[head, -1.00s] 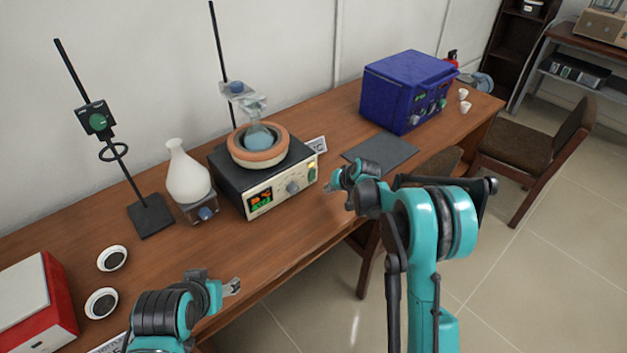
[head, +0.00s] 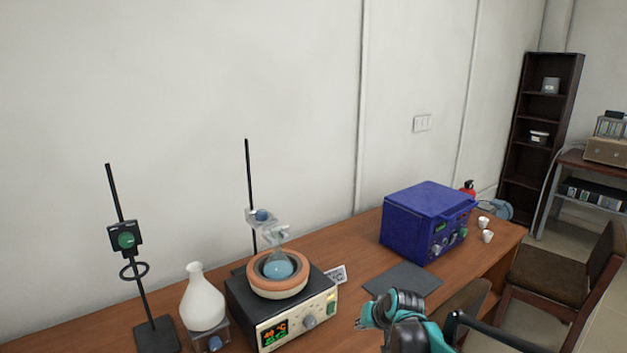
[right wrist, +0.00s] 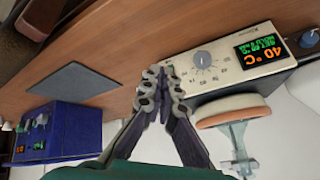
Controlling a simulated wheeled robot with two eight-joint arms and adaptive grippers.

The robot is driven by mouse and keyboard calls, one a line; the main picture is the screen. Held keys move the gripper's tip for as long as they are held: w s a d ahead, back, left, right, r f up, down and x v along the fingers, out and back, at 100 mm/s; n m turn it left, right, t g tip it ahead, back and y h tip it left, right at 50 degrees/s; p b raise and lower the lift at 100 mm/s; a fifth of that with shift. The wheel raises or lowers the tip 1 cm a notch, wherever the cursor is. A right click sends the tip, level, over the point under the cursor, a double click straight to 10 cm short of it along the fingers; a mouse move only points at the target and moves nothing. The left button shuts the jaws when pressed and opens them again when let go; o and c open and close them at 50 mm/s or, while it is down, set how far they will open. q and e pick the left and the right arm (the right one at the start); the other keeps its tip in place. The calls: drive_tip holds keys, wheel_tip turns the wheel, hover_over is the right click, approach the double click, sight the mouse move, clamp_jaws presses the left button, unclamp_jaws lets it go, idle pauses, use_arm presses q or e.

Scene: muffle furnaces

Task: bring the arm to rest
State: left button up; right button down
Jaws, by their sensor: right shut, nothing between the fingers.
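My right gripper (head: 364,322) is in the lower middle of the head view, right of the heating unit (head: 284,324) and near the dark mat (head: 404,280). In the right wrist view the two fingers of my right gripper (right wrist: 166,72) meet at the tips and hold nothing. Behind them is the front panel of the heating unit (right wrist: 222,66), with a dial and an orange "40 °C" reading. My left gripper is out of view.
A blue furnace (head: 425,222) stands on the wooden table beyond the mat, with two small white cups (head: 485,230) beside it. A round flask sits in the heating unit's ring. A white flask (head: 202,300) and a stand (head: 155,334) are at left. Chairs are at right.

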drive_tip(key=s+d+r+h, duration=0.1)
drive_tip(key=s+r, duration=0.2)
drive_tip(key=s, duration=0.4)
drive_tip(key=s+d+r, duration=0.1)
drive_tip(key=s+r, duration=0.2)
drive_tip(key=s, duration=0.5)
drive_tip(key=s+d+f+n+h, duration=0.1)
drive_tip(key=s+d+f, duration=0.1)
drive_tip(key=s, duration=1.3)
drive_tip(key=shift+d+f+h, duration=0.25)
drive_tip(key=shift+f+h, duration=0.05)
drive_tip(key=shift+f, duration=0.2)
